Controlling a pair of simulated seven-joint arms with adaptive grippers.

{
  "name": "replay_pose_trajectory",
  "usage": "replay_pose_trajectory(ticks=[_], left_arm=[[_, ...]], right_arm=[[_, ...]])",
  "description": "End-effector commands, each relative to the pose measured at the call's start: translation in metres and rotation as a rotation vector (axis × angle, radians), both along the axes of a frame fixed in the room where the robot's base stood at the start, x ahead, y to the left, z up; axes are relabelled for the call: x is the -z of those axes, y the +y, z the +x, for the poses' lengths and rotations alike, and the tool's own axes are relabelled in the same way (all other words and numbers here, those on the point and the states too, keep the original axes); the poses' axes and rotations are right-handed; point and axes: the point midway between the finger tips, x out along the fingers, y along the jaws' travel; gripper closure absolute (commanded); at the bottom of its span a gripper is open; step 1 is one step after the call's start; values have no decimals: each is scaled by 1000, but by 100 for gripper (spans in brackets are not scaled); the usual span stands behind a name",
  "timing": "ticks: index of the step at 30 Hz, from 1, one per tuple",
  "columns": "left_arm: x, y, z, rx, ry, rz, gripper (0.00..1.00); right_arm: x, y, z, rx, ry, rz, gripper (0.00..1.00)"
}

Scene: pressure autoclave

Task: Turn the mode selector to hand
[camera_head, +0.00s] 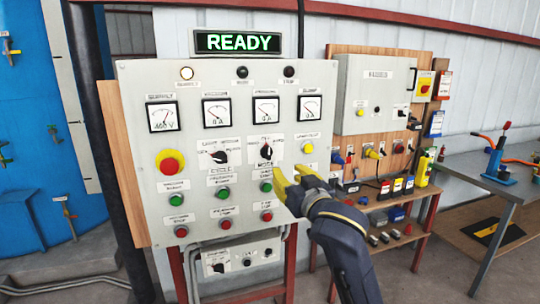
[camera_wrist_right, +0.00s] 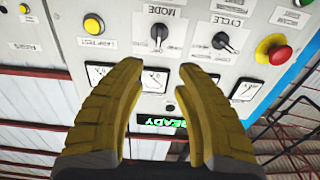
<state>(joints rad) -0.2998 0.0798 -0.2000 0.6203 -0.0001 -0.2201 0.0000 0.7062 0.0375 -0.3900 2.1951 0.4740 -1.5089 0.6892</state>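The mode selector (camera_head: 266,152) is a black rotary knob on a white plate, above the label MODE, on the grey control panel. In the right wrist view, which is upside down, the mode selector (camera_wrist_right: 158,34) lies just beyond the fingertips, roughly in line with the gap between them. Its position words are too small to read. My right gripper (camera_head: 290,176) has yellow fingers and is just below and right of the knob in the head view. In the wrist view the right gripper (camera_wrist_right: 160,66) is open and empty, apart from the knob. My left gripper is out of view.
The similar cycle selector (camera_head: 219,157) is left of the mode selector. A yellow lamp-test button (camera_head: 308,147) is right of it. A red emergency button (camera_head: 170,163) is at the left. Green and red buttons sit below, and gauges (camera_head: 266,110) above.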

Motion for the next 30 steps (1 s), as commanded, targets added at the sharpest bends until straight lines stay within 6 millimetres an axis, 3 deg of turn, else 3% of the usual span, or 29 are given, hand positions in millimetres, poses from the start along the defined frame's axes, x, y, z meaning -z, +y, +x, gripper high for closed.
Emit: replay_pose_trajectory(ticks=[8, 30], left_arm=[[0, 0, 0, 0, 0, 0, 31], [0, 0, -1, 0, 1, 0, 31]], right_arm=[[1, 6, 24, 5, 11, 14, 67], [1, 44, 140, 4, 11, 14, 67]])
